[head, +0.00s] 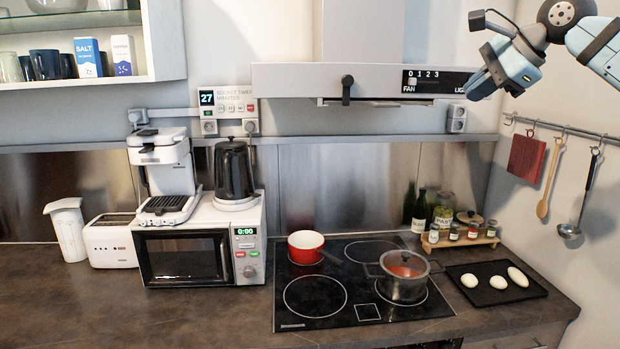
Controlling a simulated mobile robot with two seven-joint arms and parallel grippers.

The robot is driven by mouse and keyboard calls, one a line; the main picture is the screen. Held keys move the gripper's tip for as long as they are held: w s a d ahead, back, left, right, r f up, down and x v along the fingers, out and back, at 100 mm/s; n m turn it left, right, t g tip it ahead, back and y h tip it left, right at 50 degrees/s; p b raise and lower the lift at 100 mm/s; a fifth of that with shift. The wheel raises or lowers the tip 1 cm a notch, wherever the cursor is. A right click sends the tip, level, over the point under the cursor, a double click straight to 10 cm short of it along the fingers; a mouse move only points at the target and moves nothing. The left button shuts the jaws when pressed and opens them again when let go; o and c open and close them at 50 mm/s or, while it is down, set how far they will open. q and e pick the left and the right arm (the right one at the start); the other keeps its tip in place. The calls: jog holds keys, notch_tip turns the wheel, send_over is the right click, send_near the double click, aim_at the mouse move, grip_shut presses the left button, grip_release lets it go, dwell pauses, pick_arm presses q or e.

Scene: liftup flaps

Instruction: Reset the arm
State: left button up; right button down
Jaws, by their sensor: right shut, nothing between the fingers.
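My right gripper (484,84) is raised at the upper right, in front of the wall and beside the right end of the range hood (300,80). It is shut and empty, pointing down and to the left, and appears clear of the hood. The arm behind it bends at a dark round joint and leaves the picture at the right edge. My left gripper and left arm are out of view. The wall cabinet (165,50) at the upper left has its front open, showing mugs and boxes; no flap is visible in the frame.
A rail (565,128) with hanging utensils and a red board (526,158) is below my right arm. The cooktop (320,296) holds a red pan (305,246) and a lidded pot (402,287). A microwave (180,258) carries a coffee machine and kettle. The left counter front is clear.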

jog(key=s+a+f+m+g+y+p, duration=0.1)
jog(key=s+a+f+m+y, duration=0.45)
jog(key=a+f, duration=0.75)
jog(key=s+a+f+m+y+p, duration=0.1)
jog(key=s+a+f+m+y, duration=0.2)
jog(key=a+f+m+y, duration=1)
jog(key=s+d+f+m+t+h+p, duration=0.1)
jog(key=s+d+f+m+t+h, duration=0.3)
jog(key=f+m, duration=0.45)
jog(key=s+d+f+m+t+h, duration=0.3)
jog(key=f+m+h, duration=0.4)
jog(key=f+m, duration=0.15)
jog(key=s+d+f+m+t+h+p, duration=0.1)
jog(key=s+d+f+m+t+h, duration=0.3)
jog(key=f+m, duration=0.45)
jog(key=s+d+f+m+g+h, duration=0.2)
jog(key=s+f+m+g+h, duration=0.1)
jog(key=s+f, duration=0.5)
jog(key=s+d+f+m+g+h, duration=0.2)
jog(key=s+f+m+g+h, duration=0.1)
jog(key=s+f+m, duration=0.3)
jog(key=s+f, duration=0.2)
jog(key=s, duration=0.2)
jog(key=shift+s+d, duration=0.3)
jog(key=shift+d, duration=0.1)
